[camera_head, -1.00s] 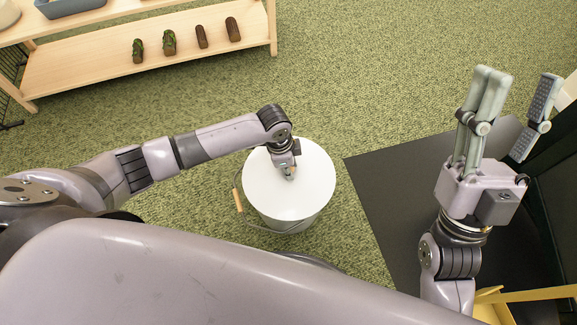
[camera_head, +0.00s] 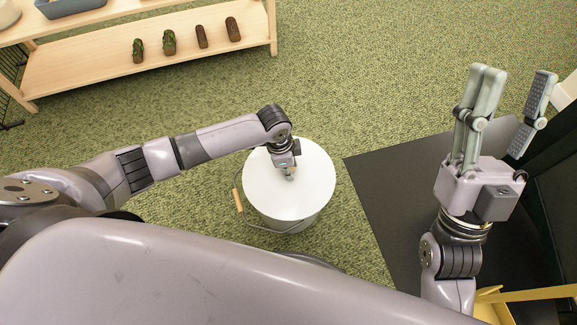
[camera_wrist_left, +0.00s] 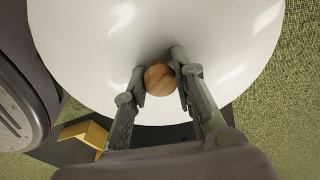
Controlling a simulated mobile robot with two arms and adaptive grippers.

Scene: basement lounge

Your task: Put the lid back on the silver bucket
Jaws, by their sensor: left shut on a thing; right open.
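The white lid (camera_head: 308,178) lies over the top of the silver bucket (camera_head: 290,226), which stands on the green carpet. From above, the lid covers the bucket's opening; I cannot tell whether it is fully seated. My left gripper (camera_head: 290,174) is over the middle of the lid. In the left wrist view, my left gripper (camera_wrist_left: 160,82) is shut on the lid's round wooden knob (camera_wrist_left: 159,79), with the white lid (camera_wrist_left: 90,50) spread around it. My right gripper (camera_head: 512,112) is open and empty, raised over the dark mat at the right.
The bucket's wire handle with a wooden grip (camera_head: 238,200) hangs at its left. A black mat (camera_head: 385,185) lies to the right. A wooden shelf (camera_head: 100,68) with several small brown items stands at the back left. A yellow object (camera_head: 500,297) is at the lower right. Carpet behind the bucket is clear.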

